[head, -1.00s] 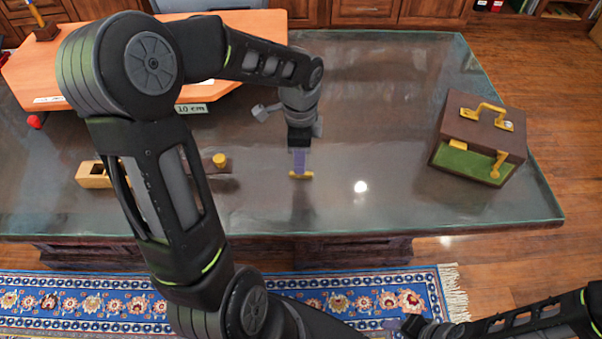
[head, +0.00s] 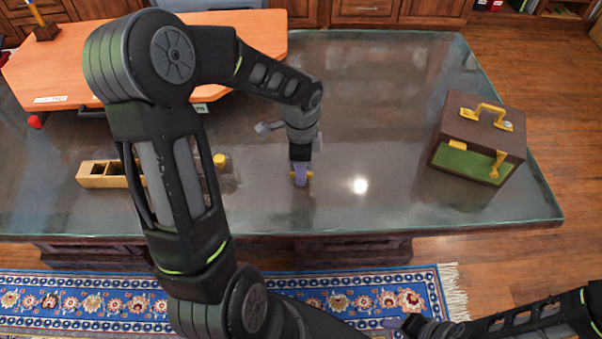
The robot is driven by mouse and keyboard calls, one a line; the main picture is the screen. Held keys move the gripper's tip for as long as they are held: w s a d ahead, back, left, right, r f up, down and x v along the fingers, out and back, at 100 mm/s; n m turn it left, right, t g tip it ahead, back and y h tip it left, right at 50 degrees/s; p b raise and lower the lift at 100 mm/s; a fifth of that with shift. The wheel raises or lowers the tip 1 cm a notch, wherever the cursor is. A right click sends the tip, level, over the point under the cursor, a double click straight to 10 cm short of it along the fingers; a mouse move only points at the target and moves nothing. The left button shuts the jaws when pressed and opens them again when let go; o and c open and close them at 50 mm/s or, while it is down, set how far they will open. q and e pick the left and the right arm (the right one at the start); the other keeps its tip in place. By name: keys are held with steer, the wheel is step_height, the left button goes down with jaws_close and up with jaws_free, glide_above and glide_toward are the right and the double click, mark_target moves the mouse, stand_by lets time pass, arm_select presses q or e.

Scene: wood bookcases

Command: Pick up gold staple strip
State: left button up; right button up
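The gold staple strip (head: 309,175) lies on the glass-topped table, near the middle of its front part. My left gripper (head: 301,180) points down right over the strip, its purple-grey fingers covering the strip's middle. Only the strip's gold ends show on either side of the fingers. From this view I cannot tell whether the fingers are open or closed around it. My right gripper (head: 392,324) is low at the bottom of the view, off the table's front edge and over the rug. Its finger opening is not clear.
The glass-topped table (head: 400,120) is clear around the strip. A brown case with gold handle (head: 478,140) stands at the right. A wooden block with compartments (head: 97,174) and a gold-knobbed item (head: 220,161) lie to the left, partly behind my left arm. An orange board (head: 50,75) is at the back left.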

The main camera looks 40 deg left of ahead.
arm_select(q)
jaws_close()
stand_by(0.3)
stand_by(0.3)
step_height(320, 180, up, 10)
stand_by(0.5)
stand_by(0.5)
